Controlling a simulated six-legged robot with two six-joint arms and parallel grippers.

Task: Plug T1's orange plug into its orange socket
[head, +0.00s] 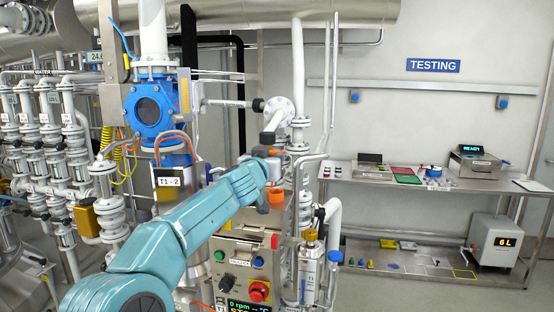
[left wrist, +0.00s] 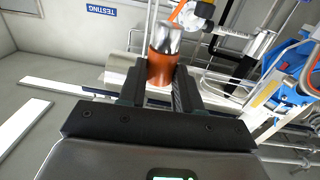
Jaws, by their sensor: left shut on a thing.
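My left gripper (left wrist: 157,92) is shut on an orange plug (left wrist: 161,68) in the left wrist view. The plug is a cylinder with a shiny metal end, and an orange cable (left wrist: 178,10) runs from its far end. In the head view my left arm reaches from the lower left to above a control box (head: 232,258), its wrist hiding most of the gripper. An orange cylindrical piece (head: 276,198) shows just below the wrist; I cannot tell whether it is the plug or the socket. No socket is clear in the left wrist view. My right gripper is not in view.
The box carries a red button (head: 259,291) and a display. A blue valve (head: 150,108) and pipes crowd the space behind and left of my arm. A steel bench (head: 400,183) stands at the right under a TESTING sign (head: 433,65). Open floor lies at the lower right.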

